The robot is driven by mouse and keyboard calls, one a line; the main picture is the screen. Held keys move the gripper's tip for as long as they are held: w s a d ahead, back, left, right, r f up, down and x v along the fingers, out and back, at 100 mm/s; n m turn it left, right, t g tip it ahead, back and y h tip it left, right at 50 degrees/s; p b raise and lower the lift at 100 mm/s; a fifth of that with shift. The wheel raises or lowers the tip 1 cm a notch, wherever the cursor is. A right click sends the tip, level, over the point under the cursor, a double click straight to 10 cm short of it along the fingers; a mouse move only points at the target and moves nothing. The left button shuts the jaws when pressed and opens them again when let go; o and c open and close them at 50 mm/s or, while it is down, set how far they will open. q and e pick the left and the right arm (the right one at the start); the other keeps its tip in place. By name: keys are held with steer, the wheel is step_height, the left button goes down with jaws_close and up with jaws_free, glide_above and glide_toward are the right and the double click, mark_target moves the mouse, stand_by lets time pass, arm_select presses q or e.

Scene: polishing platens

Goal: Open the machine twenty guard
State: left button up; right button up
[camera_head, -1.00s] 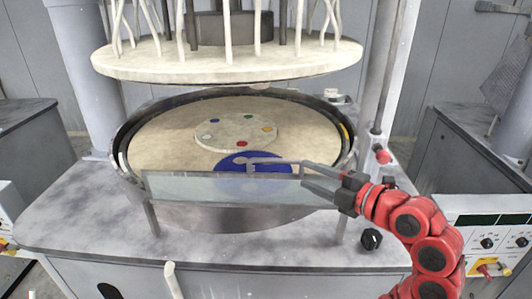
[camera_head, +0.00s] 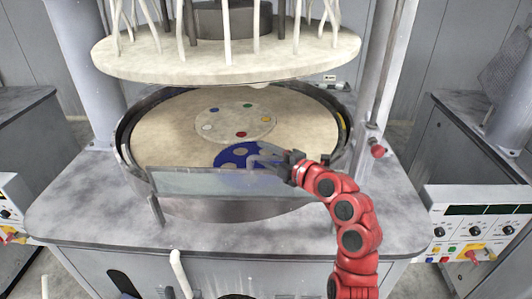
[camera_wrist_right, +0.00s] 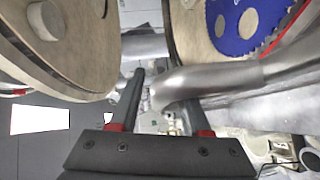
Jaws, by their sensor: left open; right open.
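The guard (camera_head: 200,183) is a clear, pale panel standing upright at the front edge of the round platen (camera_head: 165,137) in the head view. My right gripper (camera_head: 262,158) is open at the panel's upper right, in front of the blue toothed disc (camera_head: 232,151). In the right wrist view, the gripper (camera_wrist_right: 165,105) has its two dark fingers apart. A grey bent bar (camera_wrist_right: 220,78) shows between and beyond the fingers; I cannot tell whether they touch it. The blue disc (camera_wrist_right: 232,38) lies behind the bar. My left gripper is not in view.
A post (camera_head: 385,75) with a red knob (camera_head: 377,152) stands at right. Control panels (camera_head: 475,228) flank the machine. The front ledge (camera_head: 90,215) is clear.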

steer(key=shift+c, duration=0.3)
jaws_close()
stand_by(1.1)
